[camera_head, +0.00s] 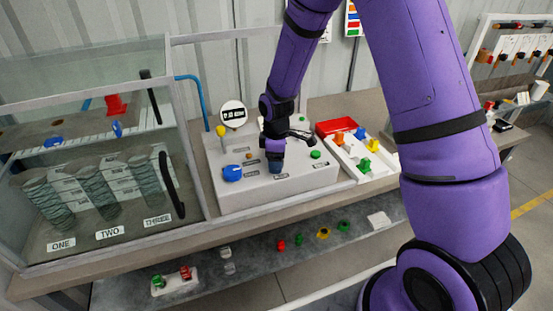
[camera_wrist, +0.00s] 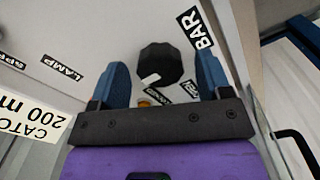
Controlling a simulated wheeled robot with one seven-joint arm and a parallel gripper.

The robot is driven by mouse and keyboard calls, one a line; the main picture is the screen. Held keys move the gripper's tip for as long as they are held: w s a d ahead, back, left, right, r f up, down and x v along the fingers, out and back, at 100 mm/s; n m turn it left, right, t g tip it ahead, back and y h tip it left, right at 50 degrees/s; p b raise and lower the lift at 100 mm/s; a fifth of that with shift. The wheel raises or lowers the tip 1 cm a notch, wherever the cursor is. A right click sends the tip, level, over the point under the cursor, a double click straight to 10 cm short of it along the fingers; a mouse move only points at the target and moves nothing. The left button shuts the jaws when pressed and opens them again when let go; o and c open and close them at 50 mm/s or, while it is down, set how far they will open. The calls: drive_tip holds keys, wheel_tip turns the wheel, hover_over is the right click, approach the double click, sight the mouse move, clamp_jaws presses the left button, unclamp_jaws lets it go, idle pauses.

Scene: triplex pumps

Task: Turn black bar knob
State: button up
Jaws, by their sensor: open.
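The black bar knob (camera_wrist: 160,63) shows in the wrist view, next to a "BAR" label (camera_wrist: 203,30) on the light panel. It has a faceted dark body and a white mark (camera_wrist: 151,80) on its side nearest my gripper. My gripper (camera_wrist: 162,66) is open, with one blue finger on each side of the knob and a visible gap on both sides in the picture. In the head view my gripper (camera_head: 275,163) points down over the grey control box (camera_head: 290,185) and hides the knob. The height of the fingertips against the knob cannot be told.
The box also bears a blue knob (camera_head: 232,173), a green button (camera_head: 315,154), a yellow-topped lever (camera_head: 221,131) and a round gauge (camera_head: 233,114). A glass-walled case (camera_head: 100,150) stands left. A tray of coloured valves (camera_head: 365,158) lies right.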

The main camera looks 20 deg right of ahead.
drive_tip(key=c, duration=0.9)
drive_tip(key=m, duration=0.7)
drive_tip(key=shift+m, duration=0.3)
drive_tip(key=m, duration=0.3)
drive_tip(key=shift+m, duration=2.2)
